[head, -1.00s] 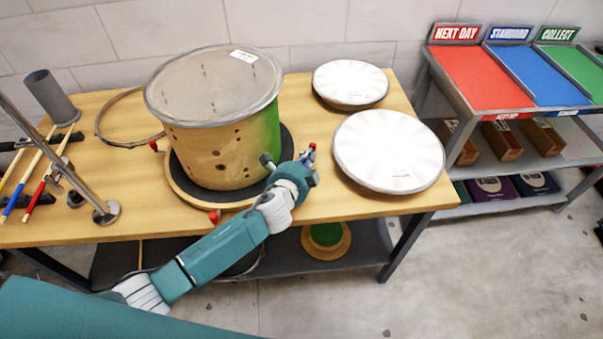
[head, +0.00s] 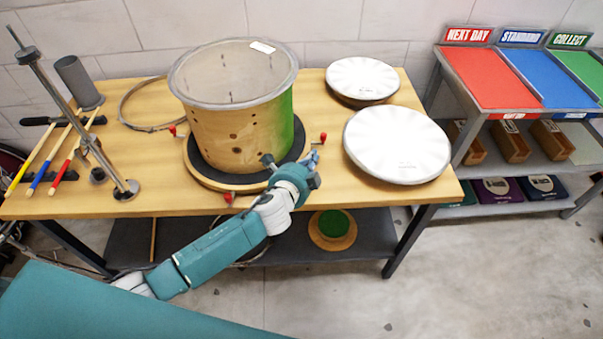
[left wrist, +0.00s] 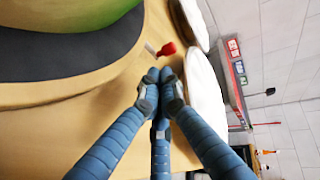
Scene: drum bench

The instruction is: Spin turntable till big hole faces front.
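The drum shell (head: 225,130) stands upright on the round turntable (head: 200,175). It is bare wood in front with a green patch at its right side. Several dark holes show on its front; I cannot tell which is the big one. Red knobs stick out of the turntable at the left (head: 173,130), front (head: 229,197) and right (head: 323,137). My left gripper (head: 314,160) is at the turntable's right front, just in front of the right knob. In the left wrist view, its fingertips (left wrist: 160,76) are together and empty, with the red knob (left wrist: 166,49) just beyond. My right gripper is out of view.
Two white drumheads (head: 398,145) (head: 362,78) lie to the right. A metal stand (head: 85,130), coloured sticks (head: 42,170) and a hoop (head: 128,110) are at the left. The bench's front edge (head: 350,205) runs under my arm. A shelf rack (head: 500,80) stands further right.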

